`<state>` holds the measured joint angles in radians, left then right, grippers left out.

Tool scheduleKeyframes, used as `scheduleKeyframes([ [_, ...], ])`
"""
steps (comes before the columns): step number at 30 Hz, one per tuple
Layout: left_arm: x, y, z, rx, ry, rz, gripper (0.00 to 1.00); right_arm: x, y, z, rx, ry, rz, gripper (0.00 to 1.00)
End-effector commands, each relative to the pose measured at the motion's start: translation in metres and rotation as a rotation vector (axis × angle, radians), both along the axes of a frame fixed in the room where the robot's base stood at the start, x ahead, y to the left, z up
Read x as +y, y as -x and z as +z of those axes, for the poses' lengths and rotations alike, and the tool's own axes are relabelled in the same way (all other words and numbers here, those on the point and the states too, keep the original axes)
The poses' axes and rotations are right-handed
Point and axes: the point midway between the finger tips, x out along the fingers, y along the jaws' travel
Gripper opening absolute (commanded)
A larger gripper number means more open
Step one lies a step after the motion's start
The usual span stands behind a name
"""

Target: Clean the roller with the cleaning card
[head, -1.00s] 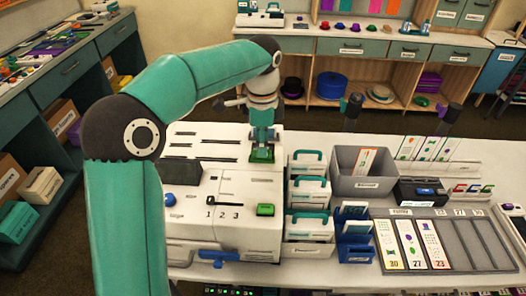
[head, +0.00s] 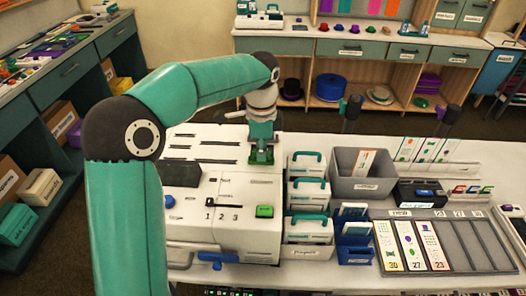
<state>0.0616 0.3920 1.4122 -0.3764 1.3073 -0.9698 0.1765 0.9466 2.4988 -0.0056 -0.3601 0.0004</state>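My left gripper (head: 262,156) points down onto the top of the white machine (head: 235,190), at its back right. A small green patch shows at the fingertips. I cannot tell whether it is part of the machine or something held, nor whether the fingers are open or shut. I cannot make out a roller; the machine's inside is not visible. I cannot single out the cleaning card. White cases with teal handles (head: 307,192) are stacked right of the machine, and a blue holder (head: 355,246) with cards stands beside them. My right gripper is not in view.
A grey bin (head: 362,186) holding cards stands behind the blue holder. A grey slotted tray (head: 455,245) with several printed strips lies at front right, with a black device (head: 418,194) behind it. Two dark posts stand at the table's back edge.

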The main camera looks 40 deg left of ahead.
Motion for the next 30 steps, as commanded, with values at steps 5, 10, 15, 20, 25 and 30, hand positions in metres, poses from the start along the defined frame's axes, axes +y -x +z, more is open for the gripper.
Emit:
scheduleKeyframes([
  [5,0.000,0.000,0.005,-0.001,-0.001,0.000,0.00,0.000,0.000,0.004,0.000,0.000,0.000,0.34],
  [10,0.000,0.000,0.014,-0.001,-0.001,0.000,0.00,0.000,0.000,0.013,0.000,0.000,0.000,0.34],
  [15,0.001,0.000,0.023,-0.001,-0.001,0.001,0.00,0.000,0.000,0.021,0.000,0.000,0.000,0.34],
  [20,0.001,0.000,0.030,-0.001,-0.001,0.001,0.00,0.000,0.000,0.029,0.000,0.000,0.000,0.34],
  [25,0.001,0.000,0.039,-0.001,0.000,0.002,0.00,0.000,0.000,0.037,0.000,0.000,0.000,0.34],
  [30,0.001,0.000,0.047,-0.001,-0.001,0.001,0.00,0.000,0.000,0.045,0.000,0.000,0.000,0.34],
])
